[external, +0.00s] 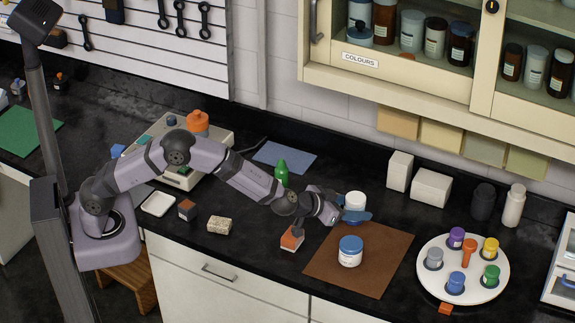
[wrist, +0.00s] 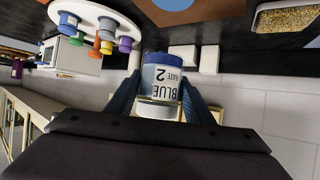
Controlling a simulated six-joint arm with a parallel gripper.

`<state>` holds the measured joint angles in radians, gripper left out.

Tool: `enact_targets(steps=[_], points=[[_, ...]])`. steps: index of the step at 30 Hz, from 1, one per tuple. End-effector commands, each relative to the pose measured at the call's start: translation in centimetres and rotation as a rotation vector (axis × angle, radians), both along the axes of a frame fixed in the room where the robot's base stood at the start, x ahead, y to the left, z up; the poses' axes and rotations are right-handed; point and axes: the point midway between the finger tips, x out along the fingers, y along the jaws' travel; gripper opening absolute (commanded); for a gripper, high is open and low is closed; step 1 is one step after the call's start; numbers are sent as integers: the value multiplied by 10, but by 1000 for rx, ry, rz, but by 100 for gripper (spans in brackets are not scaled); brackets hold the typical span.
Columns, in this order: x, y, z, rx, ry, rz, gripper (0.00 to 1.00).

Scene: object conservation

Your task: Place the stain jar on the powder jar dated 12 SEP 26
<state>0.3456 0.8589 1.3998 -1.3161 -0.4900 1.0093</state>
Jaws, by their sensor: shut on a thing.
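In the external view my gripper (external: 353,215) is shut around this pale jar (external: 355,200), above the back part of the brown mat (external: 385,248). A white jar with a blue lid (external: 350,252) stands upright on the mat, in front of my gripper and apart from it. Its label is too small to read, so its date cannot be told.
A round white tray (external: 430,288) with several coloured-lidded jars stands right of the mat. An orange-topped block (external: 291,239) touches or nears the mat's left edge. A green bottle (external: 281,173) is near my arm.

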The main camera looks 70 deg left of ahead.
Motion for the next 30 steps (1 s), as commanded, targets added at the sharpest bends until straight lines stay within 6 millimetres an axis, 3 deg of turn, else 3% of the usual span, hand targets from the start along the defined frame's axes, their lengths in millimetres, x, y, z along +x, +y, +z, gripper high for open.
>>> enact_targets(steps=[8, 17, 30], points=[[0, 1, -41, 1, 0, 0, 18], [1, 1, -52, 0, -2, 1, 18], [1, 1, -88, 0, -3, 0, 18]])
